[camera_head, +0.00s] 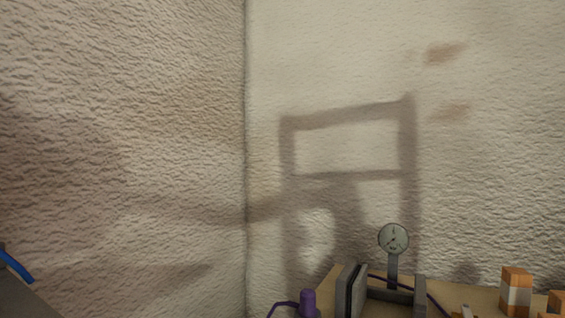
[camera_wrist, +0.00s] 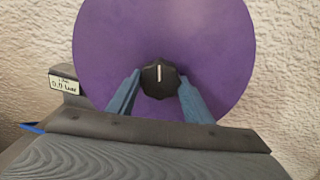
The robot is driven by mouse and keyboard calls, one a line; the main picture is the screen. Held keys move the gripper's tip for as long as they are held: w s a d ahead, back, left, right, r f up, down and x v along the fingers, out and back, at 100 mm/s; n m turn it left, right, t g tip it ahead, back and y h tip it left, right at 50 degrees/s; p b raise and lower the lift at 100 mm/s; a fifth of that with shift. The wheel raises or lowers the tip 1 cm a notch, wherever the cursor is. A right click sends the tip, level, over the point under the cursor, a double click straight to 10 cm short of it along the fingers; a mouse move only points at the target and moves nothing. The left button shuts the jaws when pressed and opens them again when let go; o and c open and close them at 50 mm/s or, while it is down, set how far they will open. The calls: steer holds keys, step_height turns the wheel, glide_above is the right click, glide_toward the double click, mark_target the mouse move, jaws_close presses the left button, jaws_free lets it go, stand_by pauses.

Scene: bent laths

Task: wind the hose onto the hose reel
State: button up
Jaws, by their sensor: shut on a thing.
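A large round purple disc (camera_wrist: 215,45), which looks like the face of the hose reel, fills the upper middle of the wrist view. A black knob (camera_wrist: 160,88) with a white mark, pointing straight up, sits in front of it near the middle. My gripper (camera_wrist: 160,80) has its two blue-grey fingers on either side of the knob and is shut on it. No wound hose shows on the disc's face. A thin blue strip (camera_wrist: 33,128) shows at the left of the wrist view; I cannot tell if it is hose. The gripper is not seen in the head view.
A small white label (camera_wrist: 64,85) is left of the disc. Rough walls stand behind.

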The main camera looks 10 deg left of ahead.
steer(key=shift+s+f+m+b, duration=0.15)
steer(key=shift+f+m+b, duration=0.1)
steer(key=shift+m+b, duration=1)
steer(key=shift+b, duration=0.35)
steer(key=o, duration=1.5)
steer(key=shift+a+r, duration=0.1)
steer(key=p+v, duration=0.1)
steer(key=v, duration=0.7)
